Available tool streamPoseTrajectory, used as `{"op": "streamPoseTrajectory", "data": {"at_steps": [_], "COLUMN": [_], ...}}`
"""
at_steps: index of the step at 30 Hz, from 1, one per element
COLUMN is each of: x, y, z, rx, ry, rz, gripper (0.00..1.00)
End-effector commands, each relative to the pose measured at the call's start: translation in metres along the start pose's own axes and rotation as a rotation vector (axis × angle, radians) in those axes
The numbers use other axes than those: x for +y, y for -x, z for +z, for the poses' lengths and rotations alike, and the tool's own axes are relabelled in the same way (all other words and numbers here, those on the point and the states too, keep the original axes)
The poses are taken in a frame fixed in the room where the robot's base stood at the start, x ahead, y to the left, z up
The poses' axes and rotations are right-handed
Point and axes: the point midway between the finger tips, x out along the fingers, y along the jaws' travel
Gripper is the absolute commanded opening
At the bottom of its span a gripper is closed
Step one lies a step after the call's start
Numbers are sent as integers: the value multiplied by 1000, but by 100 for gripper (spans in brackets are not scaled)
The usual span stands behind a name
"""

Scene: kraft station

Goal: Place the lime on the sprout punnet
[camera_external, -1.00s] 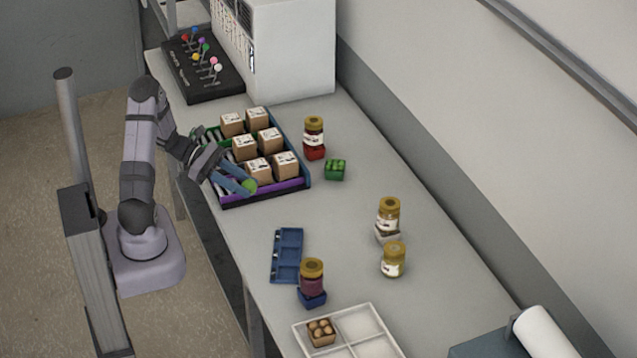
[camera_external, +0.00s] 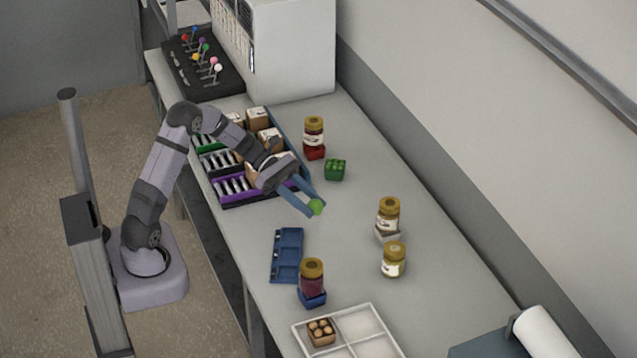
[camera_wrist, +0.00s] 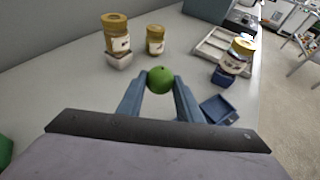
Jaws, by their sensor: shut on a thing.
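My gripper (camera_external: 313,208) is shut on the lime (camera_external: 317,207), a small round green fruit. It holds the lime above the table, in front of the blue crate. In the wrist view the lime (camera_wrist: 160,79) sits between the two blue fingertips (camera_wrist: 160,86). A green punnet (camera_external: 335,169) with green contents, apparently the sprout punnet, stands on the table behind and a little right of the gripper. A green edge at the lower left of the wrist view (camera_wrist: 5,150) may be part of it. Nothing lies on top of the punnet.
A jar on a red box (camera_external: 314,138) stands left of the punnet. A jar on a white block (camera_external: 388,218) and another jar (camera_external: 393,260) stand to the right. A blue tray (camera_external: 288,256), a jar on a blue box (camera_external: 312,281) and a white divided tray (camera_external: 368,310) are in front.

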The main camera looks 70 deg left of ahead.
Motion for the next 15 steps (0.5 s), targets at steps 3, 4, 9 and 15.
{"op": "streamPoseTrajectory", "data": {"at_steps": [3,4,9,15], "x": [47,60,133,201], "y": [-9,-7,22,72], "z": [19,24,46,53], "rx": [-2,-1,-3,-4], "ry": [36,52,156,294], "rz": [107,144,392,709], "gripper": [10,10,10,10]}}
